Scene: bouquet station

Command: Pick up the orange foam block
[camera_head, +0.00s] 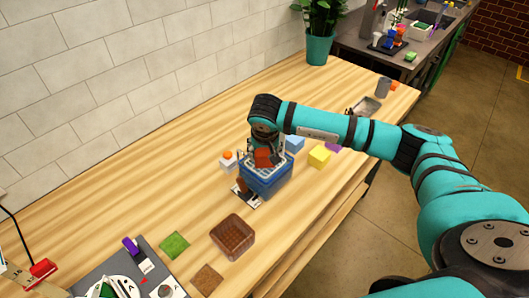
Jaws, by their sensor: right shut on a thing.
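My right gripper (264,150) points down at the blue basket (266,180), near the middle of the wooden table. It is shut on a red-orange block (265,159), which looks like the orange foam block. The block is at the basket's top, partly covered by the gripper; I cannot tell whether it touches the basket. My left gripper is not in view.
A white block with an orange top (228,160) stands left of the basket. A yellow block (319,156) and a light blue block (295,144) lie to its right.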

